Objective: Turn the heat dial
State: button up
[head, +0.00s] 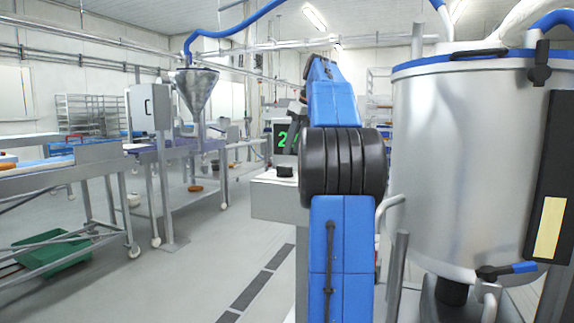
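A small black round knob (285,171), which looks like the heat dial, sits on the pale top of a grey-white box (277,197) just left of my arm. A dark display (281,139) with a green digit, which looks like a 2, stands behind it. My blue arm with its black joint fills the middle of the head view and covers the right part of the box and display. My gripper is hidden behind the arm, so its place relative to the knob does not show.
A large steel tank (460,170) with a blue rim stands close on the right. A conveyor table (75,165) and a steel hopper (195,92) stand to the left. A green crate (58,250) sits low at the left. The floor (215,255) between is clear.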

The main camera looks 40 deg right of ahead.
aim_at(287, 167)
jog(key=x, duration=0.7)
jog(key=shift+f, duration=0.15)
grip_shut()
